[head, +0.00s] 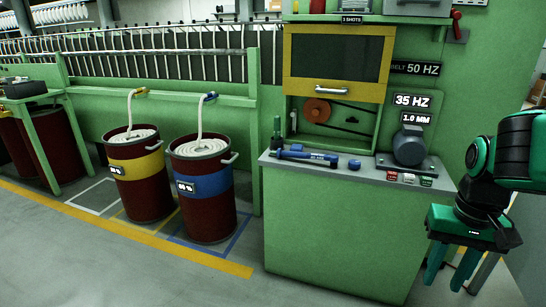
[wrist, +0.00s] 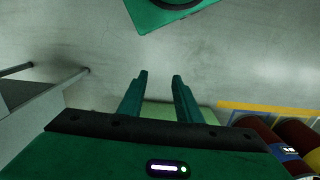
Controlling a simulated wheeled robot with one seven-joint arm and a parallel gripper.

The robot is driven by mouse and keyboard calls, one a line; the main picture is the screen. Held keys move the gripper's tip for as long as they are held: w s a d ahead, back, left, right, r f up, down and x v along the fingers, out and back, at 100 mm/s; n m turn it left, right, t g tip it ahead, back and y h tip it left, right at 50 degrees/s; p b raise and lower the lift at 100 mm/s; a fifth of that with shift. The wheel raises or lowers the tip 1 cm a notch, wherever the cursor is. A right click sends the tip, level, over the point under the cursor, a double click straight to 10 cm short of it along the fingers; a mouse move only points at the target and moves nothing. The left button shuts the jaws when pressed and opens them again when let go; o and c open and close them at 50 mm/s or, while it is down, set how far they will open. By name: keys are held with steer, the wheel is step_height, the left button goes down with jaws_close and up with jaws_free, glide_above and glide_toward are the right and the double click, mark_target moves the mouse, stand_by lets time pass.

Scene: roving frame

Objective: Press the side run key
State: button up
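A row of small keys sits on the grey top of the green cabinet (head: 340,225), at its right front edge below a grey motor (head: 409,145). I see a red key (head: 392,177), a pale key (head: 409,179) and a green key (head: 426,182); their lettering is too small to read. I cannot tell which one is the side run key. My gripper (head: 444,285) hangs fingers down, right of the cabinet and lower than the keys, apart from them. In the wrist view its two fingers (wrist: 160,75) are apart with nothing between them. The keys do not show there.
Blue-handled tools (head: 305,158) and a blue round piece (head: 354,164) lie on the cabinet top. A yellow-framed window (head: 337,62) is above. Two dark red drums, yellow-banded (head: 138,166) and blue-banded (head: 203,186), stand left. Grey floor (head: 130,270) is open in front.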

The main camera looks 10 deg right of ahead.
jaws_close()
stand_by(1.8)
